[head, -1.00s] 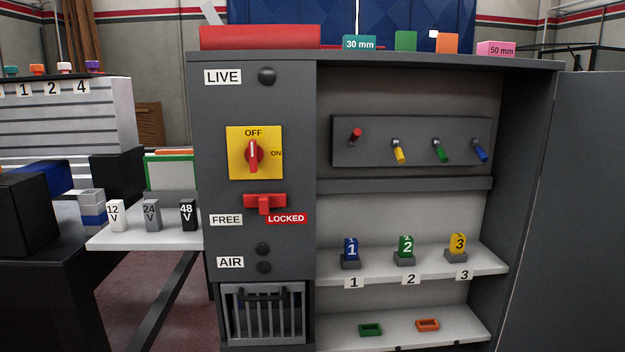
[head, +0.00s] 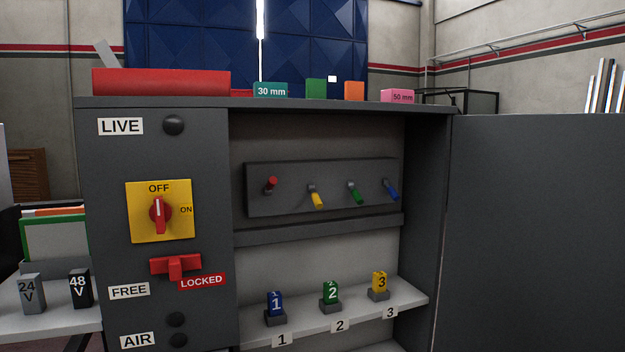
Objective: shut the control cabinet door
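The dark grey control cabinet (head: 210,125) stands in front of me, its right compartment open. The cabinet door (head: 540,220) is a flat grey panel, swung wide open to the right from the cabinet's right side. Its right part runs out of the picture, and no handle shows on it. Inside the compartment are a panel with red, yellow, green and blue levers (head: 318,190) and a shelf (head: 365,318) bearing blue block 1 (head: 276,304), green block 2 (head: 331,293) and yellow block 3 (head: 379,283). Neither gripper is in view.
The cabinet's left front holds a yellow rotary switch (head: 160,211) and a red latch handle (head: 175,265) by the LOCKED label. A red case (head: 160,82) and several coloured blocks lie on top. A white side shelf (head: 60,318) juts out at the left.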

